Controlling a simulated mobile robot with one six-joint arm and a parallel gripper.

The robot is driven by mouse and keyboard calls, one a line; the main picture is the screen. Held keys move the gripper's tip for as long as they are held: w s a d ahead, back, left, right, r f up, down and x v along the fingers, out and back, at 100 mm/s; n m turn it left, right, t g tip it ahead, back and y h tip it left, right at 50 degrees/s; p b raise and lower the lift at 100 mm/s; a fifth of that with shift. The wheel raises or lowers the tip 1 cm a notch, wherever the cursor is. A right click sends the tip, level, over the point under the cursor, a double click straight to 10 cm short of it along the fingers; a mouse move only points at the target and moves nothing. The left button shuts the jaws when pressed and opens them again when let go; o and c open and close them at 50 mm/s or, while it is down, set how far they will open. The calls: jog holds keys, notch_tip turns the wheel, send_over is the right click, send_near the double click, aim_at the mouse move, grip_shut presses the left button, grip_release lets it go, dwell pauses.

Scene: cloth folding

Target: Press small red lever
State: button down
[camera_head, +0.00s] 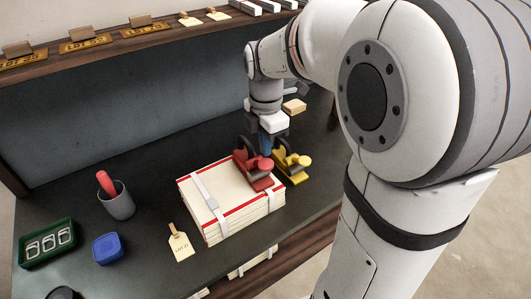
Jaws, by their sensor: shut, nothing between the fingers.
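A red tool (258,178) with a rounded red lever knob (266,163) on top sits at the right end of a strapped stack of white sheets (222,200). It is the only red lever-like part I can make out. My gripper (265,147) points down just behind the red tool, with its fingers shut and nothing held. Its fingertips are partly hidden by the tool, and I cannot tell whether they touch it. A similar yellow tool (292,166) stands right beside the red one, close to the gripper.
A grey cup (118,204) holds a red-handled item. A blue box (108,249), a green tray (22,256) and a paper tag (180,245) lie on the dark bench (150,263). A wooden shelf (120,42) runs along the back. A small tan block (294,106) is behind the gripper.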

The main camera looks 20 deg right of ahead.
aim_at(265, 163)
jog(key=shift+f, duration=1.5)
jog(key=shift+f, duration=0.1)
